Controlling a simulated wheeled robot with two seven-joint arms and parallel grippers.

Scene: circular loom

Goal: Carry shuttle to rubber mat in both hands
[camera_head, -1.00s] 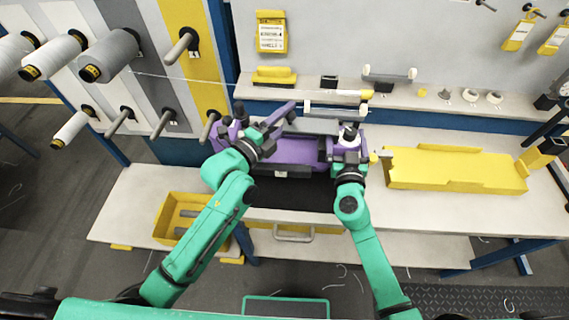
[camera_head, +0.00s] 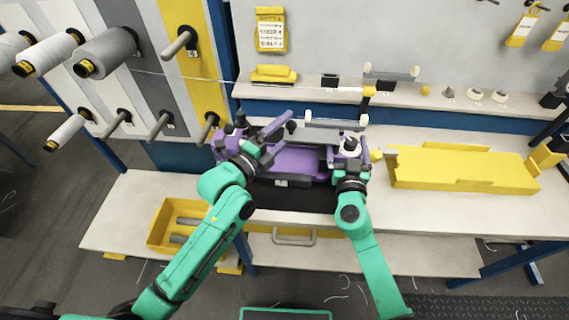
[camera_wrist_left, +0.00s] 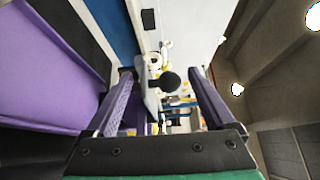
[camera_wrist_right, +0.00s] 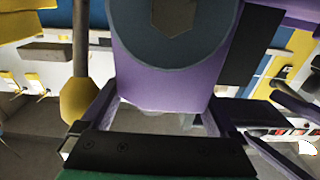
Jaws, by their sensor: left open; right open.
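The purple shuttle (camera_head: 300,162) lies on the black rubber mat (camera_head: 295,197) at the middle of the workbench, below the shelf. My left gripper (camera_head: 268,142) is open at the shuttle's left end. In the left wrist view its two fingers (camera_wrist_left: 160,100) stand apart with nothing between them, and purple shuttle body (camera_wrist_left: 45,65) fills the left side. My right gripper (camera_head: 350,158) is open at the shuttle's right end. In the right wrist view the rounded purple body (camera_wrist_right: 165,85) with a dark disc lies just ahead of its spread fingers (camera_wrist_right: 160,105). Contact cannot be told.
A yellow tray (camera_head: 465,170) lies on the bench to the right. A yellow bin (camera_head: 165,228) with grey rods is at the lower left. Grey spools (camera_head: 105,52) hang on the left panel, with a thread running right. A shelf (camera_head: 440,105) runs behind.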

